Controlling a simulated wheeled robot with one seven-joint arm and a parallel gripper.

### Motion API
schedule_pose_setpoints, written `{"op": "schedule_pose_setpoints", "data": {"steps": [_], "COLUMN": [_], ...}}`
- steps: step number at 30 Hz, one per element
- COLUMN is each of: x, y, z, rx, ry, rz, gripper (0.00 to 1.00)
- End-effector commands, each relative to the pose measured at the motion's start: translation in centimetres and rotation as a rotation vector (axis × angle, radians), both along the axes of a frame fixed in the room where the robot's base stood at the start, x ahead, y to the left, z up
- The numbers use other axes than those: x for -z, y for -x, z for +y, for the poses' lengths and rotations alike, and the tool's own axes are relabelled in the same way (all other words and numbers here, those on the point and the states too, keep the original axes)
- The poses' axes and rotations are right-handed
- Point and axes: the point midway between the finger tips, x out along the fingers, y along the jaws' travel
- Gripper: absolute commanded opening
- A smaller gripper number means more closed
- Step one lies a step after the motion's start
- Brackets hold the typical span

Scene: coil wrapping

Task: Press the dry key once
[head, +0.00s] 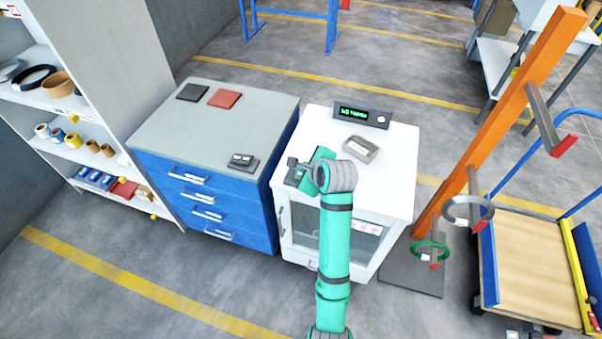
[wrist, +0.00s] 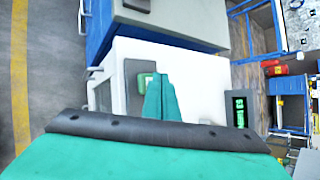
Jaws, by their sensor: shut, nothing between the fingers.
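A dark grey key panel (head: 292,176) lies at the front left corner of the white cabinet's top. In the wrist view the panel (wrist: 134,98) carries a green key (wrist: 145,80) with a pale mark that I cannot read, so I cannot tell if it is the dry key. My gripper (head: 312,166) is over the panel, and its arm hides part of it. In the wrist view my gripper's green fingers (wrist: 160,84) are together and empty, with their tips just beside the green key. I cannot tell whether they touch it.
The white cabinet (head: 398,165) also bears a grey tray (head: 360,150) and a display (head: 361,115) with green text. A blue drawer unit (head: 155,125) stands at left. An orange post (head: 500,120) with hooks and rings and a flat trolley (head: 535,260) stand at right.

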Motion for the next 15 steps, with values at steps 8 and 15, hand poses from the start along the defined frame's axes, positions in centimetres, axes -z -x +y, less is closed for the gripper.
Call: {"op": "schedule_pose_setpoints", "data": {"steps": [8, 15], "x": [-0.2, -1.4], "y": [0.0, -0.1], "z": [0.0, 0.0], "rx": [0.001, 0.000], "ry": [0.000, 0.001], "rz": [-0.001, -0.005], "gripper": [0.00, 0.00]}}
